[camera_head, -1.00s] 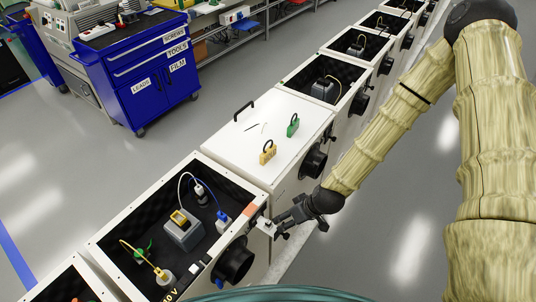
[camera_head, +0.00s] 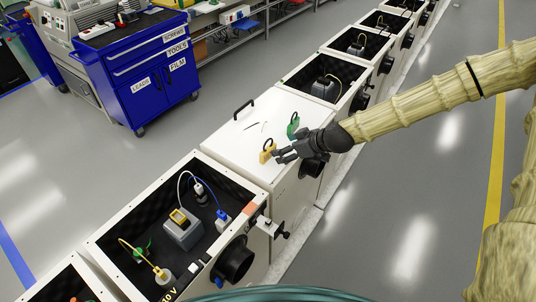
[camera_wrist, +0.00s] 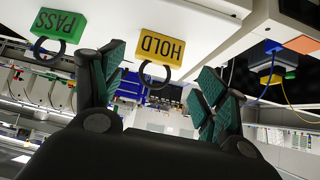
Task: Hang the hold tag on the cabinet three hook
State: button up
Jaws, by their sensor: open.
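The yellow hold tag (camera_head: 267,154) with a dark ring stands on the white lid of the closed cabinet; it also shows in the wrist view (camera_wrist: 162,47), upside down, reading HOLD. My gripper (camera_head: 277,155) is just right of the tag in the head view. In the wrist view its open fingers (camera_wrist: 160,85) stand apart with the tag between and beyond them, and nothing is held. The green pass tag (camera_head: 292,126) stands behind it on the same lid and shows left of the fingers in the wrist view (camera_wrist: 59,24). I cannot tell which hook is cabinet three's.
The closed cabinet's lid (camera_head: 240,140) has a black handle (camera_head: 243,108). An open cabinet (camera_head: 130,222) with wired devices stands in front, and more open cabinets stand behind. Black round ports (camera_head: 237,262) stick out on the right side. The floor right of the row is clear.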

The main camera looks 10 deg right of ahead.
jog(key=b+x, duration=0.3)
jog(key=x, duration=0.4)
jog(key=shift+s+f+b, duration=0.1)
jog(key=shift+f+b, duration=0.05)
jog(key=shift+b, duration=0.2)
jog(key=shift+b+x, duration=0.55)
jog(key=shift+x, duration=0.25)
jog(key=shift+c, duration=0.4)
jog(key=shift+c, duration=1.3)
notch_tip(320, 180, up, 10)
jog(key=p, duration=0.6)
